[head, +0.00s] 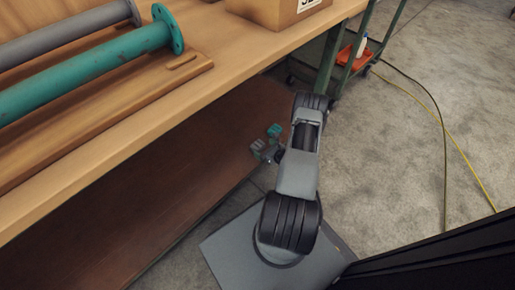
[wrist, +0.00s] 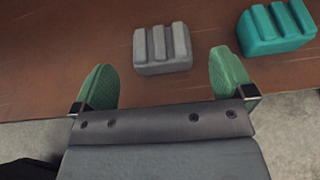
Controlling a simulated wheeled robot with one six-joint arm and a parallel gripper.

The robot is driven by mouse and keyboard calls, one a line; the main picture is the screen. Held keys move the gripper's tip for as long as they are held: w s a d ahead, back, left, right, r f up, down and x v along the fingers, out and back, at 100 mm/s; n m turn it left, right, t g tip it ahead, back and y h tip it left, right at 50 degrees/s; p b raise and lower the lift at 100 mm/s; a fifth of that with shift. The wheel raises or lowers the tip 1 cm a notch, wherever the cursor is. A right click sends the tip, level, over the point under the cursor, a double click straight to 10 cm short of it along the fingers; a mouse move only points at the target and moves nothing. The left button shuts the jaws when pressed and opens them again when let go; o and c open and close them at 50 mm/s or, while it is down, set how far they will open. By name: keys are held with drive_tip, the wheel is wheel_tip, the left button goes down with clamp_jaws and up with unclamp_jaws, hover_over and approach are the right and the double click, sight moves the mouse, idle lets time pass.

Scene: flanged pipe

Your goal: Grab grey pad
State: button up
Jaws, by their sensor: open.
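The grey pad (wrist: 162,51) is a small block with raised ribs, lying on the brown lower shelf (wrist: 50,45) in the wrist view. My gripper (wrist: 164,76) is open, with its two green fingertips wide apart. The grey pad lies just ahead of the fingers, roughly centred between them in the picture, and nothing is held. A similar teal pad (wrist: 277,27) lies to the right of the grey one, beyond the right finger. In the head view my gripper reaches over the lower shelf (head: 150,205), where the teal pad (head: 274,130) shows small.
The wooden bench top (head: 225,58) is above the lower shelf and carries a teal flanged pipe (head: 90,68), a grey pipe (head: 70,32) and a cardboard box (head: 280,10). A green bench leg (head: 329,55) stands behind my arm. Cables lie on the open floor at right.

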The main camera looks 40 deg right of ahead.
sight(259, 145)
drive_tip(key=b+x, duration=0.2)
drive_tip(key=x, duration=0.2)
drive_tip(key=shift+w+f, duration=0.1)
drive_tip(key=shift+w, duration=0.15)
drive_tip(key=shift+w+a+b, duration=0.1)
drive_tip(key=shift+w+b, duration=0.25)
drive_tip(key=shift+w, duration=0.15)
drive_tip(key=c, duration=0.9)
